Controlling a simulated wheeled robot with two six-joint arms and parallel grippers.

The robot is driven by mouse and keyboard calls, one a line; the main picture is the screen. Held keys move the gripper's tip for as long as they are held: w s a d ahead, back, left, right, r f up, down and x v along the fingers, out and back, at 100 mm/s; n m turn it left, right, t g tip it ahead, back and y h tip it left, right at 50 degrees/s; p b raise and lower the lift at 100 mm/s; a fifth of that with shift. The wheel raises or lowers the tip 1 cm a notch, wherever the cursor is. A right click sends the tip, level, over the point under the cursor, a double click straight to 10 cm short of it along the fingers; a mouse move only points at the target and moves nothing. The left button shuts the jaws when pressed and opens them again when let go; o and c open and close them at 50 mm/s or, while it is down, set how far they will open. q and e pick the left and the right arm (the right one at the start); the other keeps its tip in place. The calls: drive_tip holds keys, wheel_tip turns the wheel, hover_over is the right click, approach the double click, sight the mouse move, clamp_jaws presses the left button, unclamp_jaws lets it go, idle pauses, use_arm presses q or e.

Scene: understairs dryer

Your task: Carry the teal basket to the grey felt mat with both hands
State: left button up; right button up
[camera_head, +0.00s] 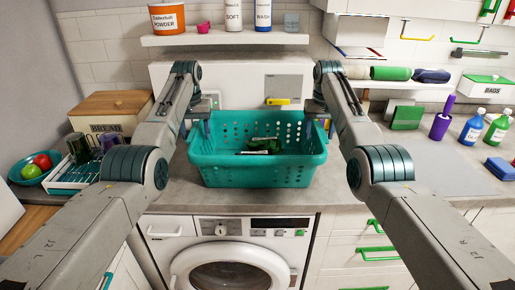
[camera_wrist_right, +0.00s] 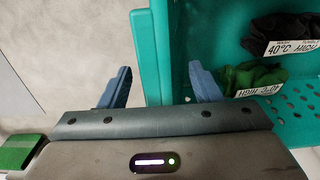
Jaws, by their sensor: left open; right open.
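The teal basket (camera_head: 257,172) stands upright on the counter above the white washing machine. It holds dark and green cloths (camera_head: 264,145) with white labels. My left gripper (camera_head: 207,128) is open at the basket's left rim; whether its fingers straddle the rim is hard to see. My right gripper (camera_head: 313,124) is open at the right rim. In the right wrist view, the blue fingers of this gripper (camera_wrist_right: 162,85) stand on either side of the basket's wall (camera_wrist_right: 160,45), with gaps. A flat grey area on the right counter (camera_head: 440,174) looks like the felt mat.
A bread box (camera_head: 110,104), a dish rack (camera_head: 75,177) and a bowl of fruit (camera_head: 42,174) are at the left. A purple item (camera_head: 440,126), bottles (camera_head: 472,129) and a blue sponge (camera_head: 500,169) stand around the grey area. A shelf (camera_head: 225,39) hangs behind the basket.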

use_arm(q)
drive_tip(key=shift+f, duration=0.2)
use_arm(e)
drive_tip(key=shift+f, duration=0.2)
use_arm(q)
drive_tip(key=shift+r, duration=0.1)
use_arm(e)
drive_tip(key=shift+r, duration=0.1)
use_arm(q)
drive_tip(key=c, duration=1.2)
use_arm(e)
drive_tip(key=c, duration=1.2)
use_arm(q)
drive_tip(key=shift+c, duration=0.2)
use_arm(e)
drive_tip(key=shift+c, duration=0.2)
drive_tip(key=shift+r, duration=0.1)
